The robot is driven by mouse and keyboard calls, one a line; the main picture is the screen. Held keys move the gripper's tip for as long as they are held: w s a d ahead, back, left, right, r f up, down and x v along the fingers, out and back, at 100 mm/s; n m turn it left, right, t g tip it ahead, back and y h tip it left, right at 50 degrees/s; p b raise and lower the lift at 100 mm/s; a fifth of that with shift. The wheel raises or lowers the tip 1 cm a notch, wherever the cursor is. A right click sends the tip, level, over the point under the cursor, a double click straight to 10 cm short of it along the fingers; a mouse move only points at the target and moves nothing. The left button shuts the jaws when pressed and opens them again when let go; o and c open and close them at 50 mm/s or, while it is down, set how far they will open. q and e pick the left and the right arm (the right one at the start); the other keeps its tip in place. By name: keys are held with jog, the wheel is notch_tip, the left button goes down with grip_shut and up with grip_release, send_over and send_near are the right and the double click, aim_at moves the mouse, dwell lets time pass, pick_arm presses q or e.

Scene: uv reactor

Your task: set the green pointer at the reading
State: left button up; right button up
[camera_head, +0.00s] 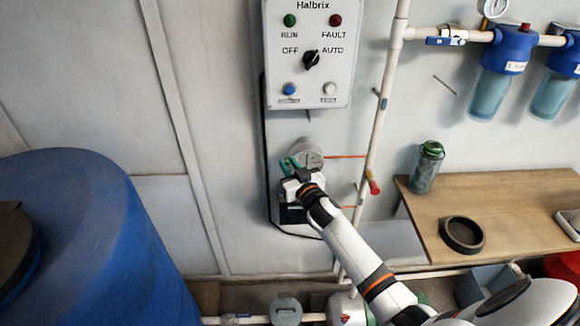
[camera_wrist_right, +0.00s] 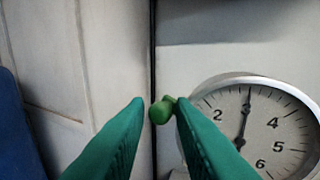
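A round gauge (camera_wrist_right: 275,125) with a grey rim and white dial fills the right of the right wrist view. Its black needle points about at the 3. The right finger hides the gauge's lower left. In the head view the gauge (camera_head: 309,158) is on the wall, just beyond my right gripper (camera_head: 290,165).
A control box (camera_head: 308,55) hangs above the gauge, and a white vertical pipe (camera_head: 379,120) runs to its right. A blue tank (camera_head: 90,240) stands left. A wooden bench (camera_head: 510,205) at right holds a green-capped bottle (camera_head: 427,168) and a dark round dish (camera_head: 462,234).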

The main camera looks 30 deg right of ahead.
grip_shut()
jog(key=shift+d+r+m+b, duration=0.1)
jog(key=shift+r+m+b, duration=0.05)
jog(key=shift+m+b, duration=0.3)
jog(key=shift+s+d+r+m+t, duration=0.15)
jog(key=shift+r+m+t, duration=0.25)
jog(key=shift+m, duration=0.25)
grip_release()
